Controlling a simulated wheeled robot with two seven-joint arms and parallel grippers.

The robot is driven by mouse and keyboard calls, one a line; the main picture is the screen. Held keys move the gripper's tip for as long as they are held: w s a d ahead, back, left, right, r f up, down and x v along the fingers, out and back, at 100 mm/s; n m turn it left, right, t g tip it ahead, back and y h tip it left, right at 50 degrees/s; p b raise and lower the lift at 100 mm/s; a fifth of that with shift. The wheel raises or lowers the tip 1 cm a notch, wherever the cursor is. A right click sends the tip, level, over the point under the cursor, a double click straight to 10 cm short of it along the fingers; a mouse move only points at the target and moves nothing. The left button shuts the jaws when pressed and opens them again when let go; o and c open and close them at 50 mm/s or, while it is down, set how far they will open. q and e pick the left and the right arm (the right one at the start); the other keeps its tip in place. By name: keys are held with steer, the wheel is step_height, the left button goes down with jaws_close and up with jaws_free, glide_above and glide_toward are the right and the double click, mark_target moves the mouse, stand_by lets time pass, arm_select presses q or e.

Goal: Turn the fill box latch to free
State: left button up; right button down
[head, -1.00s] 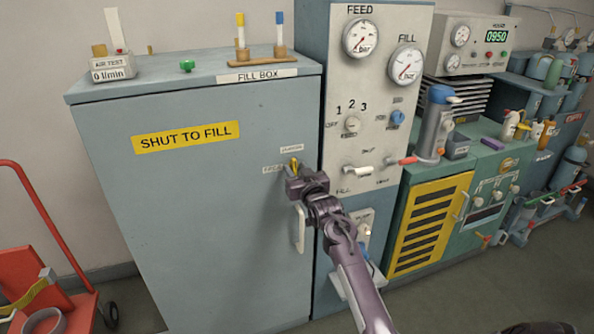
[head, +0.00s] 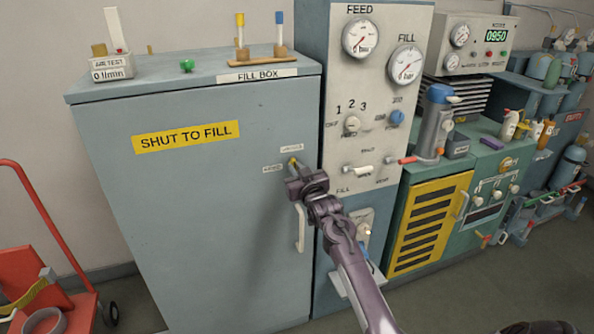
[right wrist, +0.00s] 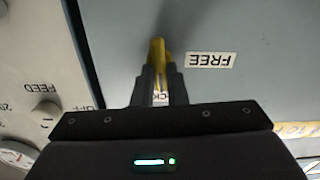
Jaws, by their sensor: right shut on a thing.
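The fill box (head: 200,220) is a tall grey-blue cabinet with a shut door and a "FILL BOX" label on top. Its small yellow latch (head: 292,160) is near the door's upper right edge. The right gripper (head: 293,169) is shut on the latch, hiding most of it in the head view. In the right wrist view, upside down, the fingers (right wrist: 159,82) close on the yellow latch (right wrist: 157,50). The FREE label (right wrist: 210,60) is beside it, uncovered. A second label (right wrist: 160,98), partly hidden, shows between the fingers. The left gripper is not in view.
A white door handle (head: 300,228) is just below the right gripper. A gauge panel (head: 375,120) with knobs and a lever stands close on the right. A red trolley (head: 50,220) is at the left. The floor before the box is largely clear.

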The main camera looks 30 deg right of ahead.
steer(key=shift+a+f+n, duration=0.1)
steer(key=shift+n, duration=2.7)
steer(key=shift+a+f+n, duration=0.1)
steer(key=shift+f+n, duration=0.05)
steer(key=shift+n, duration=2.65)
steer(key=shift+a+f+n, duration=0.1)
steer(key=shift+n, duration=2.7)
steer(key=c, duration=1.5)
jaws_free()
steer(key=shift+o, duration=0.2)
steer(key=v, duration=0.7)
steer(key=shift+s, duration=0.35)
